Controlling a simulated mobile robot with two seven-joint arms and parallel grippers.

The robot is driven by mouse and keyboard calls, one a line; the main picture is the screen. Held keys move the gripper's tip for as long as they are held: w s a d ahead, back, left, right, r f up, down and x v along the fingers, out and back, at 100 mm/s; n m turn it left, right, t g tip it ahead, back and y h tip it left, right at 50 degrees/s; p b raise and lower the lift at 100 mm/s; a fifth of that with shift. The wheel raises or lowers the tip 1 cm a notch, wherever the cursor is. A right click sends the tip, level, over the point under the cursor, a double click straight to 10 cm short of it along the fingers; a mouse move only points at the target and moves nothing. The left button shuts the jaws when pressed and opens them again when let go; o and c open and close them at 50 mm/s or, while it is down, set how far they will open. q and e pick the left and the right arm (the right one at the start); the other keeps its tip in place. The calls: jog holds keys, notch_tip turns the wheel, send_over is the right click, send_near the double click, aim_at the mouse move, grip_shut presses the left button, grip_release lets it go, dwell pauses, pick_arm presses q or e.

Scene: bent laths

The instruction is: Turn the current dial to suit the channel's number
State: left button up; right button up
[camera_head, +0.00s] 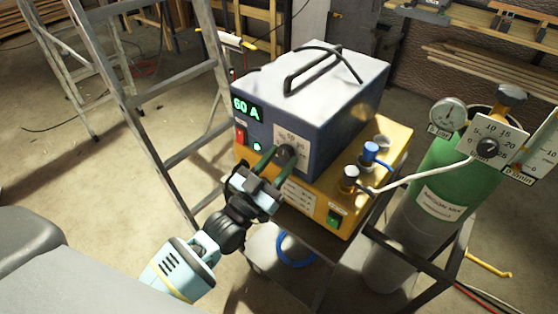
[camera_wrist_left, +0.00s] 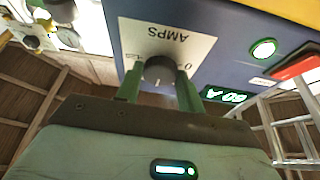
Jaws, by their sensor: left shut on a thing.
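The current dial (camera_head: 286,156) is a dark round knob on a white scale plate, on the front of the blue welding power unit (camera_head: 345,118). My left gripper (camera_head: 273,160) reaches it from the front with its green fingers shut on the knob. In the left wrist view the knob (camera_wrist_left: 158,71) sits between the two fingertips (camera_wrist_left: 160,86), below the upside-down word AMPS. The lit display (camera_head: 246,108) reads 60 A. I cannot make out a channel number. My right gripper is not in view.
A yellow unit (camera_head: 318,205) with blue and black knobs sits under the power unit. A green gas cylinder (camera_head: 442,170) with a pressure gauge (camera_head: 447,114) and flow dial (camera_head: 488,148) stands at right. A stepladder (camera_head: 150,105) stands at left.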

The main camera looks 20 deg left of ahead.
pick_arm(q)
jog(key=m+g+h, duration=0.1)
jog(key=m, duration=0.2)
jog(key=m+g+h+p, duration=0.1)
jog(key=m+h, duration=0.1)
jog(key=m, duration=0.2)
jog(key=shift+w+a+r+m, duration=0.1)
jog(key=shift+a+r+m, duration=0.1)
jog(key=shift+m, duration=0.1)
jog(key=shift+m+g+h+p, duration=0.3)
jog(key=shift+m+g+h, duration=0.5)
jog(key=shift+m, duration=1)
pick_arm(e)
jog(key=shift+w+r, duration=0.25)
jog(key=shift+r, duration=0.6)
pick_arm(q)
jog(key=shift+a+m, duration=0.1)
jog(key=shift+m, duration=0.2)
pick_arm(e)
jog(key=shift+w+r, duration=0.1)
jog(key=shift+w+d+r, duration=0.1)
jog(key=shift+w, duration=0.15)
pick_arm(q)
jog(key=o, duration=1)
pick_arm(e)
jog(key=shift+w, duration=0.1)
pick_arm(q)
jog(key=shift+f, duration=0.1)
